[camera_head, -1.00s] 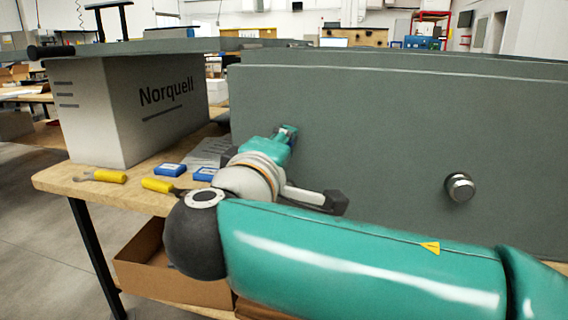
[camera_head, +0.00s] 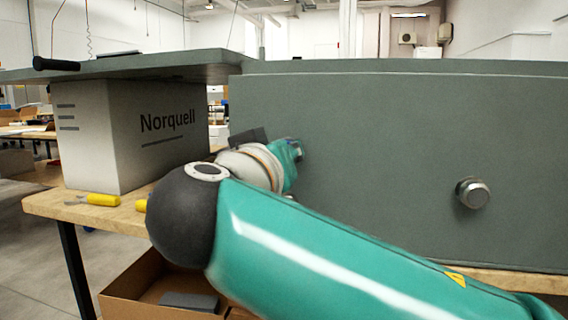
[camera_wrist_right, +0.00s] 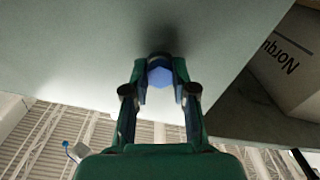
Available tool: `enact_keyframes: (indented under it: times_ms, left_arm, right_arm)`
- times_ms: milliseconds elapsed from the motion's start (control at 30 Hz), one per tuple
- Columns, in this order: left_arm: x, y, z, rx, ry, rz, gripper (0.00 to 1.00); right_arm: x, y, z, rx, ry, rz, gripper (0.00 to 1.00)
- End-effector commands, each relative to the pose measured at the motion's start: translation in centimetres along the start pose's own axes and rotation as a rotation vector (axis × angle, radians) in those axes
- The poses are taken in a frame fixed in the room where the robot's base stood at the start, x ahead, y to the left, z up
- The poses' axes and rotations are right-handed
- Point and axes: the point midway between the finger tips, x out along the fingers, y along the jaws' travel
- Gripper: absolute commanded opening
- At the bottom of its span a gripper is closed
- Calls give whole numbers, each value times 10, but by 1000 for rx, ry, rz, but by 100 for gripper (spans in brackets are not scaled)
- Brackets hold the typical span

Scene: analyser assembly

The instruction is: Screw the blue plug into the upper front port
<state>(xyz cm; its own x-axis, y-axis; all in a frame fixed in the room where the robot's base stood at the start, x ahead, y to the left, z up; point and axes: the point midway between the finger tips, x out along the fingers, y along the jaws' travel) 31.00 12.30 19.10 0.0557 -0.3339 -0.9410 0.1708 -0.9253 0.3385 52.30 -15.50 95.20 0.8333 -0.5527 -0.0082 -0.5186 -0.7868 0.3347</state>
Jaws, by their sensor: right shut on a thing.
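My right gripper (camera_head: 299,150) is at the left part of the grey-green front panel (camera_head: 370,130), with its tips against or very near it. In the right wrist view the gripper (camera_wrist_right: 160,78) is shut on the blue plug (camera_wrist_right: 159,74), a hexagonal blue head between the two fingers. The plug faces the panel surface (camera_wrist_right: 80,60), with a dark shadow beyond it. The plug covers any port there, so I cannot tell how far it sits in. In the head view the plug is hidden. My left gripper is not in view.
A white Norquell box (camera_head: 120,135) stands at left on the wooden table (camera_head: 60,205). A yellow-handled tool (camera_head: 100,199) lies before it. An open cardboard box (camera_head: 135,300) is below.

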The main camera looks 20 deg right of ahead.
Motion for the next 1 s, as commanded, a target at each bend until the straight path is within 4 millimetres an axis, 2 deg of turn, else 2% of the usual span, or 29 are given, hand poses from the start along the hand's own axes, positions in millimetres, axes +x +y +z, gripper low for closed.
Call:
enact_keyframes:
  times_ms: [33, 233, 500, 600, 1000]
  left_arm:
    - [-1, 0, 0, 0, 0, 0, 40]
    - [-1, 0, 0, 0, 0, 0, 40]
    - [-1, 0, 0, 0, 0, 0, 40]
    - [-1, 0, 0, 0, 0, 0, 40]
    - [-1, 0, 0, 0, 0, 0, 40]
  right_arm:
    - [0, 1, -6, 73, 16, -4, 0]
    - [0, 1, -6, 145, 17, -4, 0]
    - [0, 0, -6, 509, 20, -6, 0]
    - [0, -1, -6, 594, 21, -6, 0]
    - [0, -1, -6, 645, 21, -6, 0]
